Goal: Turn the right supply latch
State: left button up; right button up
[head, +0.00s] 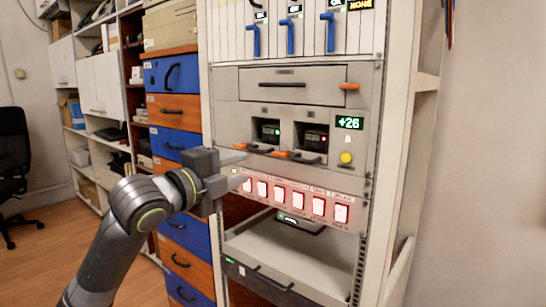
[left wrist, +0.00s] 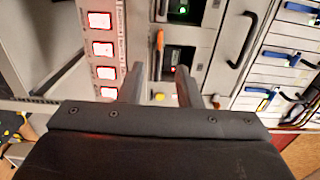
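The right supply (head: 314,137) sits in the rack with a red-lit display; it also shows in the left wrist view (left wrist: 179,60). Its latch (head: 303,158) lies sideways under it, a dark handle with an orange end; the orange end shows in the left wrist view (left wrist: 159,42). The left supply (head: 268,130) beside it has a green display. My left gripper (head: 241,168) is open and empty, left of the right latch and in front of the rack. In the left wrist view its fingers (left wrist: 160,72) are spread, apart from the latch. My right gripper is not in view.
A row of red-lit white switches (head: 290,200) runs below the supplies. A yellow button (head: 346,158) and "+26" display (head: 349,122) are to the right. Above are a drawer (head: 292,84) and blue-handled modules (head: 291,38). An open tray (head: 290,250) sits below.

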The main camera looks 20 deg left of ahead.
aim_at(278, 155)
pick_arm(q)
jog(key=x, duration=1.1)
jog(key=shift+w+d+p, duration=0.15)
jog(key=shift+w+p, duration=0.15)
jog(key=shift+w, duration=0.05)
grip_shut()
